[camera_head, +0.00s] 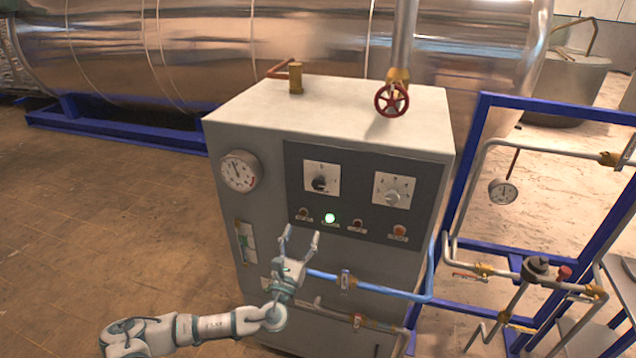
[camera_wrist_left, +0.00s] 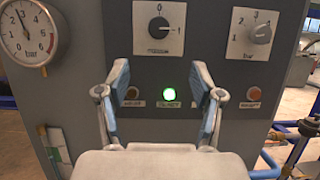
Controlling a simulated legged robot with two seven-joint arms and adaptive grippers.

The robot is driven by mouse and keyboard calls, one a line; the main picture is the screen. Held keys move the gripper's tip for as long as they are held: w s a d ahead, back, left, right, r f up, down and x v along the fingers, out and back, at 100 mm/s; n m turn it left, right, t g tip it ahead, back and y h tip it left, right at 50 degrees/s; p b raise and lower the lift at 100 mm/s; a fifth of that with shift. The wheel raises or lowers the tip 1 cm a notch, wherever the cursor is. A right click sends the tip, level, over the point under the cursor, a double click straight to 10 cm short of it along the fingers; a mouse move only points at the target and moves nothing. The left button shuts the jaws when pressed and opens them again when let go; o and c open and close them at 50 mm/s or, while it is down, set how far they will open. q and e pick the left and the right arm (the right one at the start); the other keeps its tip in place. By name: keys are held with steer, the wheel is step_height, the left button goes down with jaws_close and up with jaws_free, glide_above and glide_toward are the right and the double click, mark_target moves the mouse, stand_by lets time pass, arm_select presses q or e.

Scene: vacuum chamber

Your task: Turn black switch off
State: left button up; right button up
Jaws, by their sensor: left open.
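The black switch (camera_head: 319,183) is a round knob on a white plate at the upper left of the cabinet's dark panel. My left gripper (camera_head: 301,232) is open and empty in front of the cabinet, below the switch and the button row. In the left wrist view its two fingers (camera_wrist_left: 160,85) stand apart on either side of the lit green button (camera_wrist_left: 170,94). My right gripper is in neither view.
A grey-white knob (camera_head: 393,196) sits right of the black switch. Red and orange buttons (camera_head: 400,231) line the panel's lower edge. A round gauge (camera_head: 239,171) is at left. A red valve wheel (camera_head: 391,99) is above, and blue pipe (camera_head: 380,288) runs below right.

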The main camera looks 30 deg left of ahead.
mark_target(317, 186)
arm_select(q)
steer(key=p+x, duration=0.4)
steer(key=x, duration=1.1)
steer(key=shift+w+a, duration=0.25)
steer(key=shift+w, duration=0.05)
steer(key=shift+x, duration=0.75)
steer(key=shift+a+f, duration=0.1)
steer(key=c, duration=0.9)
steer(key=shift+c, duration=1.2)
